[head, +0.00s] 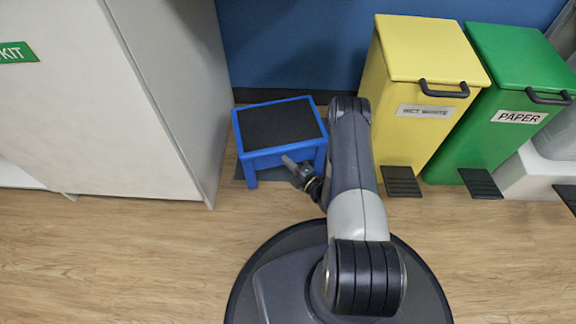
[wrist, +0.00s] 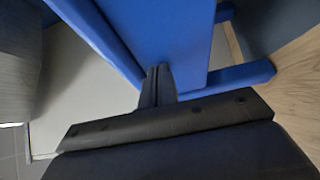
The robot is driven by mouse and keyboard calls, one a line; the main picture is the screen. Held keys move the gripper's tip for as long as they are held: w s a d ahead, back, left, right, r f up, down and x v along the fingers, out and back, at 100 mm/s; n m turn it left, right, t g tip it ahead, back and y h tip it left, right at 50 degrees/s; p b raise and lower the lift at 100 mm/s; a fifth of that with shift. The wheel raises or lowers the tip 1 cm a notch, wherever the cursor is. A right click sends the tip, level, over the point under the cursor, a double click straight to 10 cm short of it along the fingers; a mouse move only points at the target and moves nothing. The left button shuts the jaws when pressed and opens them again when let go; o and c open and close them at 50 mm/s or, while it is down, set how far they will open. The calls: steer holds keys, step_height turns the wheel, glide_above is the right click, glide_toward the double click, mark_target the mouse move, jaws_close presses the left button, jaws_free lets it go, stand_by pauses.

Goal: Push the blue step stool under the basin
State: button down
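The blue step stool (head: 261,158) has a black top and stands upright on the floor against the blue wall, between a white cabinet and a yellow bin. My gripper (head: 288,161) is low at the stool's near side, with my arm reaching along its right side. In the wrist view, the fingers (wrist: 158,70) are together with nothing between them. Their tips are right at the stool's blue panel (wrist: 165,35); I cannot tell whether they touch it. I cannot make out a basin in either view.
The white cabinet (head: 110,110) closely borders the stool's left. The yellow bin (head: 415,100) and green paper bin (head: 510,110) stand to the right, their black pedals jutting forward. The blue wall (head: 290,45) closes the back. Wood floor (head: 120,250) is clear at the front left.

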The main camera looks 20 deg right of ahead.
mark_target(293, 128)
steer(key=w+d, duration=0.2)
steer(key=w, duration=0.4)
stand_by(0.3)
